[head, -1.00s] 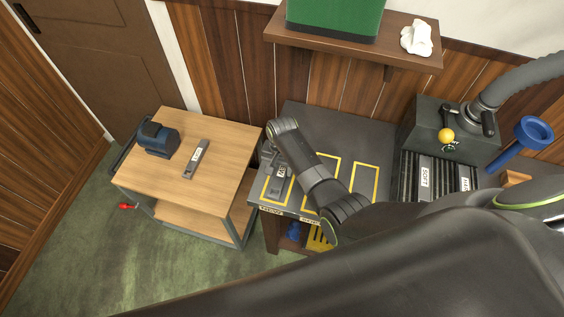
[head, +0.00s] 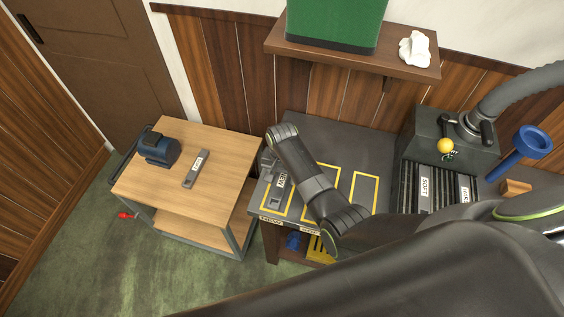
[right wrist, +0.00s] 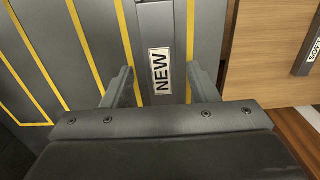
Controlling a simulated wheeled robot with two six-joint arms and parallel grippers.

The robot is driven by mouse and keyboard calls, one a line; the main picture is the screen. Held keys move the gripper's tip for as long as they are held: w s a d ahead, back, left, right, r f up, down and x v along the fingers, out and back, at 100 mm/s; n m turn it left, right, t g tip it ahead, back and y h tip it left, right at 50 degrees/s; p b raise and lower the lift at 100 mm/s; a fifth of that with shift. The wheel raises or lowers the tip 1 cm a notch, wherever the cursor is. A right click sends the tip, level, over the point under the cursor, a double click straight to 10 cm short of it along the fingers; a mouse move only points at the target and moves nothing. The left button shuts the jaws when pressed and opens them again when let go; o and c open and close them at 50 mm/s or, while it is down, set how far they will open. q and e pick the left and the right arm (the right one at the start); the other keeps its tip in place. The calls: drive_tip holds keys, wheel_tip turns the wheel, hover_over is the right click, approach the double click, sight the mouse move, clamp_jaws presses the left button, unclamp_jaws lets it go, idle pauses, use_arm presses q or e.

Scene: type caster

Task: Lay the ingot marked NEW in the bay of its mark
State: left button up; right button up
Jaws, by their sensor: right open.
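The dark grey ingot marked NEW (head: 281,181) lies on the grey bench top (head: 350,135), within the yellow-outlined bay nearest the wooden cart. Its white NEW label faces up in the right wrist view (right wrist: 160,62). My right gripper (right wrist: 161,78) is open, with one finger on each side of the ingot and gaps between fingers and ingot. The arm partly covers the bays in the head view. Small mark plates (head: 270,220) sit on the bench's front edge; their words are too small to read surely. My left gripper is not in view.
The wooden cart (head: 228,150) at the left bears another labelled ingot (head: 196,169) and a blue device (head: 160,149). A shelf (head: 300,46) overhangs the bench. One right-hand bay (head: 364,190) looks empty.

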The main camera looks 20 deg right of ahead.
sight(282, 181)
wheel_tip(282, 181, up, 10)
idle(0.4)
drive_tip(key=shift+s, duration=0.1)
idle(0.4)
